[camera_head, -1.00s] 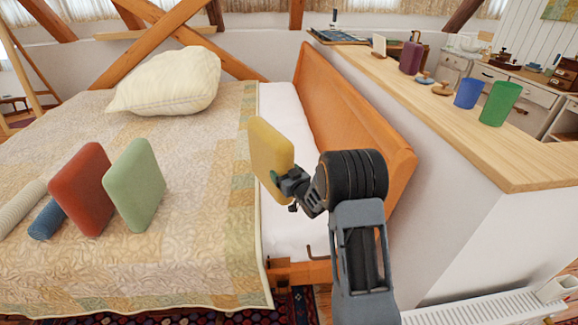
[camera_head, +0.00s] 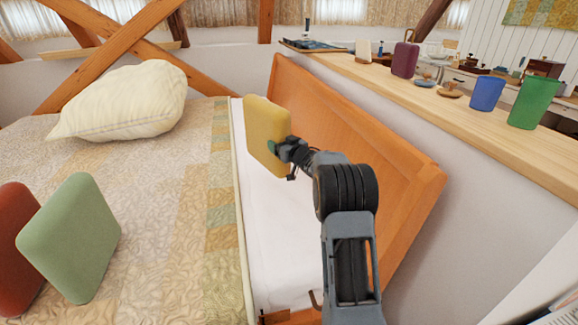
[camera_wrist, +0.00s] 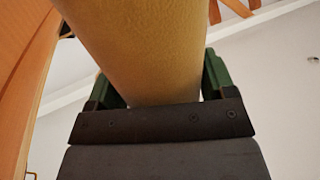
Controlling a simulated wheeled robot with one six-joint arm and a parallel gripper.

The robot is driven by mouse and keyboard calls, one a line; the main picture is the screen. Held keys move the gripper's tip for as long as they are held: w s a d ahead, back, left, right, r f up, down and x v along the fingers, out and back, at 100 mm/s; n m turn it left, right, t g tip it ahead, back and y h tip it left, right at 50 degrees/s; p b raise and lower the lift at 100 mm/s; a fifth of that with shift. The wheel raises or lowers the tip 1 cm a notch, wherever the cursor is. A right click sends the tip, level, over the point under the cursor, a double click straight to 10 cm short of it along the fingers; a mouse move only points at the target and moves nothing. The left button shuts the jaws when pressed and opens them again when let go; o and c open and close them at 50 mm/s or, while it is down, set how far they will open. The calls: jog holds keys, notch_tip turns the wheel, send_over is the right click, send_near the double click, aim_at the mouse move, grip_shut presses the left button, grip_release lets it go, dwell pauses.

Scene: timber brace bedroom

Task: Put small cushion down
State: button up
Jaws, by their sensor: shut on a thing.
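The small yellow cushion (camera_head: 266,134) is held upright in my gripper (camera_head: 283,149), above the bare white strip at the side of the bed (camera_head: 185,215). In the wrist view the yellow cushion (camera_wrist: 145,50) fills the space between the two green fingers of my gripper (camera_wrist: 155,85), which is shut on it. The cushion hides part of the white strip and the wooden board behind it. Whether its lower edge touches anything cannot be told, but it looks raised above the mattress.
A green cushion (camera_head: 72,240) and a red cushion (camera_head: 15,255) stand on the bed at the left. A cream pillow (camera_head: 125,100) lies at the far end. The wooden bed board (camera_head: 345,150) rises close to my arm. A ledge (camera_head: 440,90) holds cups and small items. The mid-bed quilt is clear.

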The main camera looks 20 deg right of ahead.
jog(key=w+d+f+b, duration=0.2)
jog(key=w+d+f, duration=0.4)
jog(key=f, duration=0.4)
jog(key=shift+d+f, duration=0.2)
jog(key=shift+f, duration=0.2)
jog(key=o, duration=1.1)
jog(key=shift+f, duration=0.1)
